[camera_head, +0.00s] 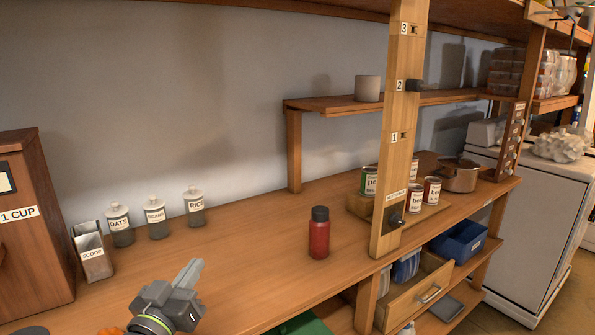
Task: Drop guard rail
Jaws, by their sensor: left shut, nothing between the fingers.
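A tall light wooden post (403,120) stands upright at the counter's front edge, with slots marked 1, 2 and 3 and a small label low down. I cannot tell for sure which part is the guard rail. My left gripper (192,270) is shut and empty over the counter at the lower left, well apart from the post. My right gripper is out of view.
A red bottle (319,236) stands on the wooden counter (250,260) between my left gripper and the post. An open drawer (415,296) juts out below.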

